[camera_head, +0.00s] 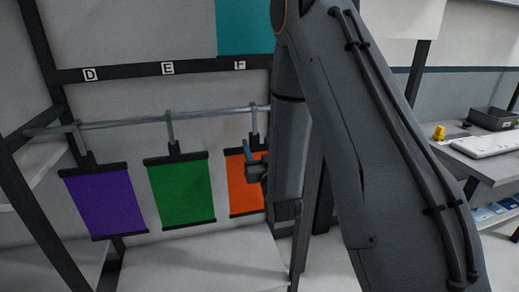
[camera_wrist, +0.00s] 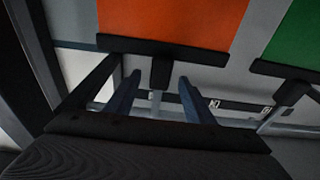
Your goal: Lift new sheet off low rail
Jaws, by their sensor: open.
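An orange sheet (camera_head: 240,184) hangs from the low rail (camera_head: 115,124) at the right end of a row of three. A green sheet (camera_head: 181,192) and a purple sheet (camera_head: 104,203) hang to its left. Each has dark bars at top and bottom. My gripper (camera_head: 252,160) is at the orange sheet's upper right, and my arm covers part of that area. In the wrist view the orange sheet (camera_wrist: 170,18) is at the top, and its dark hanger tab (camera_wrist: 160,72) shows between the two blue fingers of my open gripper (camera_wrist: 159,78). I cannot tell whether they touch it.
A dark upper bar (camera_head: 130,72) carries labels D, E and F, with a teal sheet (camera_head: 245,28) above F. A pale shelf (camera_head: 205,265) lies below the hanging sheets. A bench (camera_head: 480,160) with a dark tray (camera_head: 492,118) stands at right.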

